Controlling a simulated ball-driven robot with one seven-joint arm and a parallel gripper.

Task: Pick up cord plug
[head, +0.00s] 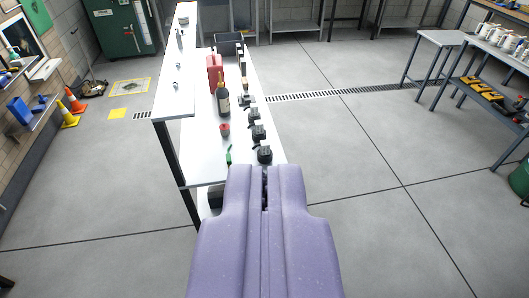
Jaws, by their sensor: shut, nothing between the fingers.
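My gripper (264,178) fills the lower middle of the view, purple and seen from behind. Its two fingers are together with only a thin dark slit between them, and nothing shows in it. No thing can be clearly made out as the cord plug at this size. Several small black objects stand in a row along the right edge of the long white table. The nearest black object (264,154) is just beyond my fingertips in the picture. Another black object (258,132) is behind it. A small green item (229,155) lies left of them.
The white table (203,168) also bears a red-topped item (224,129), a dark bottle (222,100), a red can (214,70) and a dark bin (229,41). A raised white shelf (173,97) runs along its left. Open grey floor (350,140) lies to the right.

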